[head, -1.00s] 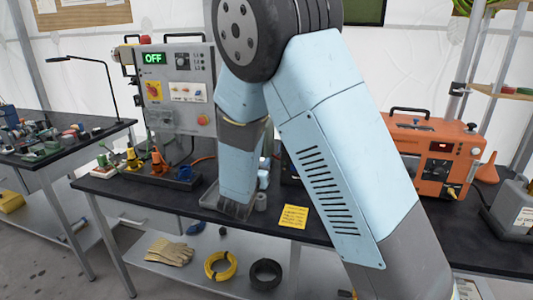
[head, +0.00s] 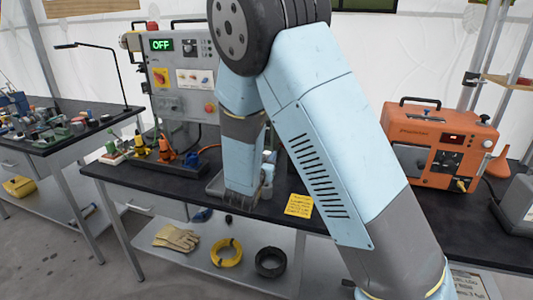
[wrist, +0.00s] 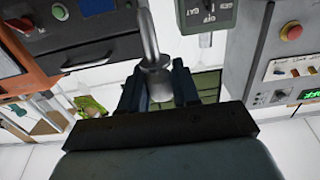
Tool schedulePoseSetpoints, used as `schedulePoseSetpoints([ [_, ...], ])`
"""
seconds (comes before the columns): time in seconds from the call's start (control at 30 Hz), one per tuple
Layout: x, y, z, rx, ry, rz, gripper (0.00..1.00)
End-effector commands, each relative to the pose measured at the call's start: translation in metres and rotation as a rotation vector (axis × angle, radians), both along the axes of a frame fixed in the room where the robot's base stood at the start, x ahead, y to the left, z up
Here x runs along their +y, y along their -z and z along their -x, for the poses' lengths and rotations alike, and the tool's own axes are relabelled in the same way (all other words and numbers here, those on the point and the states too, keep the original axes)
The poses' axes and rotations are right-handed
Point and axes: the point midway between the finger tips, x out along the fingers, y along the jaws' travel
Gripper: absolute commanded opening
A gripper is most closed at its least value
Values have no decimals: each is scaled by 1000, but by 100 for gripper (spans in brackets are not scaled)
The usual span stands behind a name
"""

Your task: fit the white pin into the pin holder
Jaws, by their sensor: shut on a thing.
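In the wrist view, my gripper (wrist: 160,88) is shut on a pale grey-white shaft with a wider collar, which looks like the white pin (wrist: 150,42). The collar sits between the two dark fingers, and the shaft runs up out of the picture. In the head view, my gripper (head: 243,203) points down low over the front of the black bench. My own wrist hides most of the pin there. A small grey cylinder (head: 266,191) stands close to the right of the gripper. I cannot clearly pick out the pin holder; the arm covers that area.
A grey control box (head: 180,80) showing OFF stands behind on the left, with orange and yellow connectors (head: 165,150) before it. A yellow note (head: 299,205) lies right of the gripper. An orange device (head: 440,145) stands further right. Bare bench (head: 135,174) shows at the left.

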Motion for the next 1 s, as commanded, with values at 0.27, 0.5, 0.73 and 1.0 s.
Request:
schedulePoseSetpoints([
  [0.27, 3, 22, 1, 1, -5, 1, 2],
  [0.5, 3, 32, 1, 0, -5, 0, 2],
  [0.73, 3, 35, 1, 0, -5, 0, 2],
  [1.0, 4, 35, 1, 1, -6, 0, 2],
])
